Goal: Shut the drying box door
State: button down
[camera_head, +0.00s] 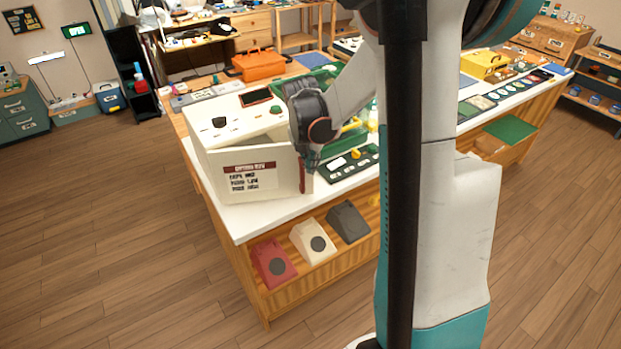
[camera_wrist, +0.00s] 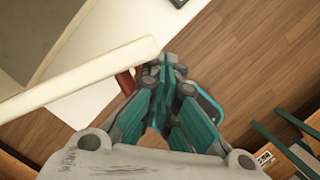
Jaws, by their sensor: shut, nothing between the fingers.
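The drying box (camera_head: 238,122) is a cream box on the white counter's near left end. Its cream door (camera_head: 235,168), with a dark red and white label, stands partly open at an angle to the box. In the wrist view the door (camera_wrist: 75,78) is a pale slab running in from the left. A red handle (camera_head: 302,178) is near the door's free right edge; it also shows in the wrist view (camera_wrist: 126,83). My gripper (camera_wrist: 165,65) is shut and empty, close beside the free edge and handle. I cannot tell whether it touches them.
A black button panel (camera_head: 348,165) and a green tray (camera_head: 350,140) are right of the box. Red, cream and dark wedge-shaped units (camera_head: 310,238) sit on the shelf below. An orange case (camera_head: 258,65) is behind. The wooden floor (camera_head: 120,210) in front is clear.

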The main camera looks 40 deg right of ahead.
jog(key=w+d, duration=0.4)
jog(key=w, duration=0.7)
jog(key=shift+d, duration=0.25)
jog(key=shift+a, duration=0.1)
